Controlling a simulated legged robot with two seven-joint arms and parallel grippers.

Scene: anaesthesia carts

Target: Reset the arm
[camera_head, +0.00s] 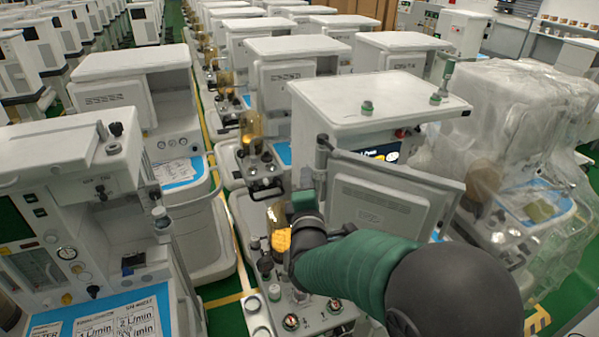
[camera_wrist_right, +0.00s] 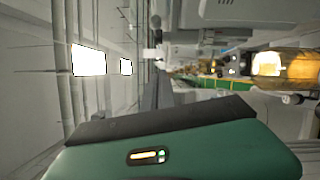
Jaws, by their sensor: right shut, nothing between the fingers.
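My right arm (camera_head: 350,268), green and dark grey, reaches in from the lower right of the head view. Its right gripper end (camera_head: 304,203) is above the front of the nearest middle cart (camera_head: 385,95), beside the amber canister (camera_head: 278,228) and left of the cart's hinged grey panel (camera_head: 395,205). The gripper is shut and empty; its fingertips are hard to make out in the head view. In the right wrist view, my green wrist housing (camera_wrist_right: 175,152) fills the bottom, with narrow dark grey fingers (camera_wrist_right: 158,92) beyond it. My left gripper is not in view.
A white cart (camera_head: 75,150) with gauges and a blue-edged label sheet stands at left. Plastic-wrapped carts (camera_head: 510,120) stand at right. Rows of carts fill the background. A narrow green floor aisle (camera_head: 222,290) with yellow lines runs between the left and middle carts.

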